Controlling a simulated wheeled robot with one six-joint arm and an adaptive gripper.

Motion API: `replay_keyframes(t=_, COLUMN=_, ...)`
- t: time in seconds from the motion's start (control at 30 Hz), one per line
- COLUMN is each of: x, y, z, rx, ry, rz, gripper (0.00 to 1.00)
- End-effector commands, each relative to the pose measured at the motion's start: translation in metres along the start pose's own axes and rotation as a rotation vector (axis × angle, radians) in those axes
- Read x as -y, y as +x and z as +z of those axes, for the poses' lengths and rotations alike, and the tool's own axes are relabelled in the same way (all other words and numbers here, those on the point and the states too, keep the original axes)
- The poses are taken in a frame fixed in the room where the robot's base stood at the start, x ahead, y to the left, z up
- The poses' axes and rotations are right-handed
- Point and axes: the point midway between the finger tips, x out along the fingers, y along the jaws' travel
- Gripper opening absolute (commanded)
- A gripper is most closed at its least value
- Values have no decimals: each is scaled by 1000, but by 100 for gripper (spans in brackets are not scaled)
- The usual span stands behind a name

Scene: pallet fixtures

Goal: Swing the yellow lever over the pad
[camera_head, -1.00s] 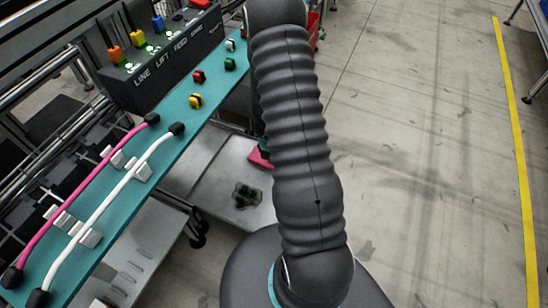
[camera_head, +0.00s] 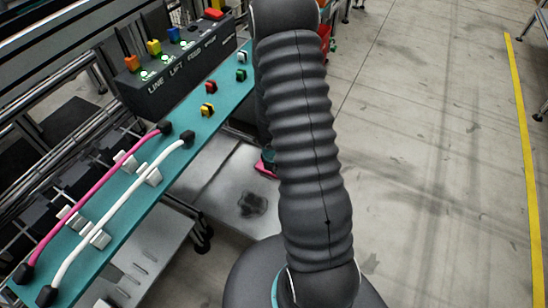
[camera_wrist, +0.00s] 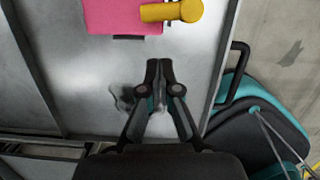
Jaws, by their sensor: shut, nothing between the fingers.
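In the wrist view a yellow lever (camera_wrist: 172,11) with a rounded end lies at the top edge. Its left part overlaps the right side of a flat pink pad (camera_wrist: 120,16), and its round end reaches past the pad's right edge. The pad's top is cut off by the frame. My gripper (camera_wrist: 160,64) is shut and empty below the pad in the picture, apart from pad and lever. In the head view only a sliver of the pink pad (camera_head: 264,168) shows beside my arm; the yellow lever on it is hidden there.
A grey metal plate (camera_wrist: 85,75) with a dark smudge lies under the gripper. A teal rail (camera_head: 150,205) on the left carries pink and white cables and coloured buttons. A dark box (camera_head: 190,75) has several toggles, one yellow. The floor (camera_head: 430,160) at right is clear.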

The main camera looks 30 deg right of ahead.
Motion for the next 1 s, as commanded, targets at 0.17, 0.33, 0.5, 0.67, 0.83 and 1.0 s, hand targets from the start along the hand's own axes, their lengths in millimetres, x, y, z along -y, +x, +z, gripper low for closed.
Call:
replay_keyframes(t=0.17, x=-3, y=-12, z=-1, rx=2, ry=-5, rz=1, gripper=0)
replay_keyframes(t=0.33, x=-3, y=-24, z=-1, rx=2, ry=-5, rz=2, gripper=0)
replay_keyframes(t=0.5, x=-2, y=-35, z=0, rx=4, ry=-4, rz=0, gripper=0)
replay_keyframes(t=0.67, x=-2, y=-45, z=0, rx=3, ry=-4, rz=1, gripper=0)
replay_keyframes(t=0.83, x=-2, y=-59, z=0, rx=4, ry=-4, rz=0, gripper=0)
replay_keyframes(t=1.0, x=-2, y=-69, z=0, rx=3, ry=-4, rz=1, gripper=0)
